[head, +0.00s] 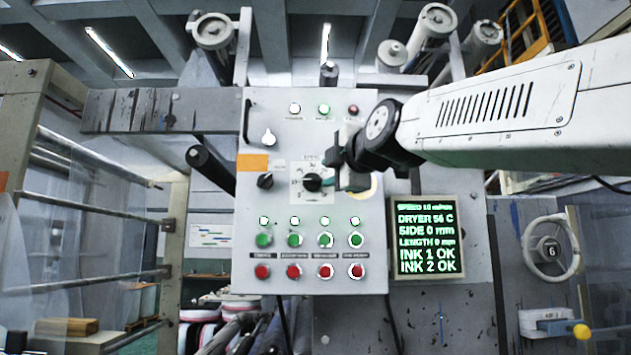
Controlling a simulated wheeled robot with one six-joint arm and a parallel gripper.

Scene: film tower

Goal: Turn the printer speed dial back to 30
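The speed dial (312,182) is a black knob on a pale scale plate, in the middle of the grey control panel (370,260). Part of its scale is hidden, and I cannot read where its pointer stands. My gripper (334,166) is at the dial's upper right, in front of the panel. Its fingers overlap the plate's right edge; whether they touch the knob, and how far apart they are, I cannot tell. The green-text display (427,237) right of the panel has a top line reading SPEED, with a small number that looks like 10.
Green buttons (294,240) and red buttons (293,272) line the panel below. A black roller end (197,157) juts out at the left. A handwheel (551,249) stands far right.

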